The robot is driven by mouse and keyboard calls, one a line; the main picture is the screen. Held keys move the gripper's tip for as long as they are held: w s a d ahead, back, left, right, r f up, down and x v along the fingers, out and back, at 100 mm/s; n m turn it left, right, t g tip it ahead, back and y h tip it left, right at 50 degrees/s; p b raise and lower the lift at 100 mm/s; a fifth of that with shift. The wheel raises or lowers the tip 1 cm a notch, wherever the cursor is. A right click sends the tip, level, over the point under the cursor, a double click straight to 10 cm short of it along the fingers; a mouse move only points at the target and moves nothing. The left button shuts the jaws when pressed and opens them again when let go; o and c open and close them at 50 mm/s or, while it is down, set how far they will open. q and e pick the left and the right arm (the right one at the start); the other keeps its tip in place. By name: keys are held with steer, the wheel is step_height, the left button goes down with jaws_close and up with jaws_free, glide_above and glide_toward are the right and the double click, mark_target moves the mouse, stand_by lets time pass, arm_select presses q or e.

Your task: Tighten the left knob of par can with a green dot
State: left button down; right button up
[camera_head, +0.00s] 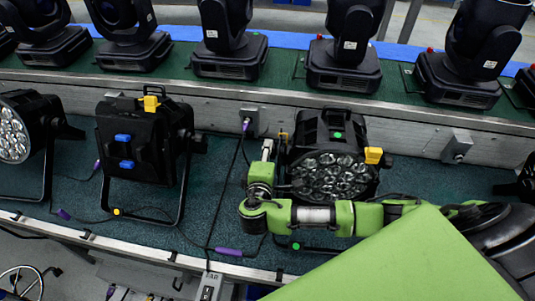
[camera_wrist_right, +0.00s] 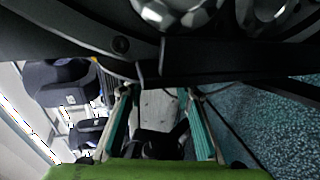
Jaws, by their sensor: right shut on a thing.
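The par can (camera_head: 330,172) with a green dot (camera_head: 337,134) on its top stands right of centre in the head view, its lens face toward me. Its right knob (camera_head: 373,155) is yellow and in plain view. Of its left knob (camera_head: 283,137) only a small yellow-orange part shows beside my gripper. My right arm crosses in front of the can from the right and bends up along its left side. My right gripper (camera_head: 277,145) is at that left knob and shut on it. The wrist view shows its two fingers (camera_wrist_right: 157,95); the knob cannot be made out there. My left gripper is not in view.
Another par can (camera_head: 140,145) with a yellow knob stands to the left, and one more at the left edge. Several moving-head lights line the shelf behind. A purple-plugged cable (camera_head: 228,251) lies near the front edge.

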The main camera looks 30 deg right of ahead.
steer(key=shift+f, duration=0.1)
steer(key=o, duration=1.1)
steer(key=v, duration=1.2)
